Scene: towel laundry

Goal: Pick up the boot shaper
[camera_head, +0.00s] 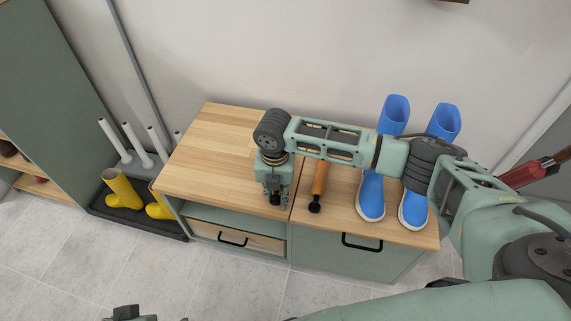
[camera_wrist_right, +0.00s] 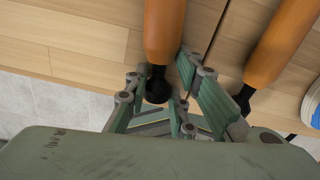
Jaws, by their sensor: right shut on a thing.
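An orange boot shaper with a black end (camera_wrist_right: 157,85) lies on the wooden bench top and runs between the fingers of my right gripper (camera_wrist_right: 165,105) in the right wrist view. The gripper is shut on it near the black end. In the head view my right gripper (camera_head: 273,195) points down at the front middle of the bench and hides most of this shaper. A second orange boot shaper (camera_head: 318,185) lies just to the right, apart from the gripper; it also shows in the wrist view (camera_wrist_right: 280,50).
Blue boots (camera_head: 371,192) stand upright on the bench's right part, beyond the second shaper. The bench top (camera_head: 215,150) is clear on the left. Yellow boots (camera_head: 123,188) stand on a dark rack at the left. A wall is behind.

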